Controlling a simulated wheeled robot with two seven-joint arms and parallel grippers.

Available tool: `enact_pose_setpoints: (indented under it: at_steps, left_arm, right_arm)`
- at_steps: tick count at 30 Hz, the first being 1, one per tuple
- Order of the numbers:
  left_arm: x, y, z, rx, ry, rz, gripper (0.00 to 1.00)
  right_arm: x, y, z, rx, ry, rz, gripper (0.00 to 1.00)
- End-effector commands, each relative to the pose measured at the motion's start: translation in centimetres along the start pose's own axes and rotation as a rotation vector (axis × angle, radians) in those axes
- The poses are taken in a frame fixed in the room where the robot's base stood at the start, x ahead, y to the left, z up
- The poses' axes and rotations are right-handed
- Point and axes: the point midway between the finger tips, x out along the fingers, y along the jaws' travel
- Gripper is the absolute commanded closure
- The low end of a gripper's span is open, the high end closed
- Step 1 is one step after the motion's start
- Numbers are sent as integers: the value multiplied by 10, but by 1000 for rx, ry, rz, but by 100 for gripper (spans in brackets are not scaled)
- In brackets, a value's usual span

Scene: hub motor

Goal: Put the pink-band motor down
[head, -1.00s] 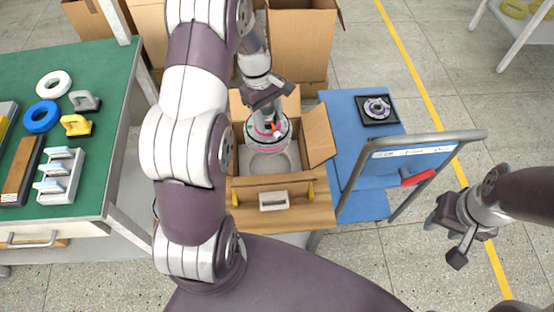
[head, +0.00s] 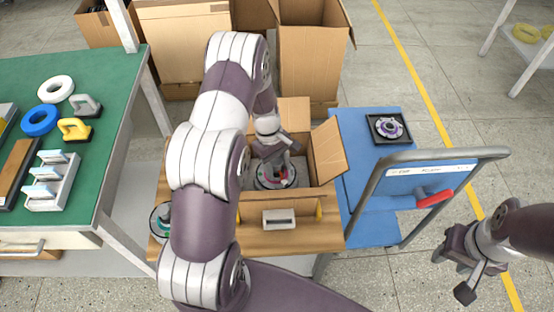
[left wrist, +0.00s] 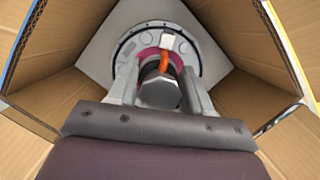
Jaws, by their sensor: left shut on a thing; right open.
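The pink-band motor (head: 272,182) is a round grey-white disc with a pink ring around its hub. It sits low inside an open cardboard box (head: 327,152). My left gripper (head: 276,160) reaches down into the box and is shut on the motor's hub. In the left wrist view the motor (left wrist: 192,58) lies flat against a pale insert (left wrist: 102,48), with a finger on each side of the dark hub. The motor hides the seat under it, so full contact cannot be told. My right gripper (head: 462,270) is open and empty at the far right.
The box stands on a wooden table (head: 300,240). Another motor (head: 160,222) is partly hidden behind my left arm. A blue cart (head: 362,207) on the right carries a purple-ringed motor (head: 389,127). A green bench (head: 95,150) with tools stands left.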

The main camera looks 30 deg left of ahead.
Motion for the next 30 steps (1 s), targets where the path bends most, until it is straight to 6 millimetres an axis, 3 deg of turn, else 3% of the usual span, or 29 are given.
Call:
enact_pose_setpoints:
  at_steps: [3, 13, 14, 16, 25, 30]
  left_arm:
    - [13, 1, -4, 2, 2, 2, 100]
    - [16, 1, -5, 2, 2, 2, 100]
    - [17, 0, -5, 1, 0, 0, 47]
    - [16, 0, -5, 1, 0, 0, 25]
    - [14, 0, -4, 1, 1, 0, 25]
    - [-16, 1, -4, 0, 4, 4, 25]
  right_arm:
    - [2, 0, 0, 0, 0, 0, 57]
    - [3, 0, 0, 0, 0, 0, 57]
    - [4, 0, 0, 0, 0, 0, 57]
    - [3, 0, 0, 0, 0, 0, 57]
    - [2, 0, 0, 0, 0, 0, 57]
    - [-3, 0, 0, 0, 0, 0, 57]
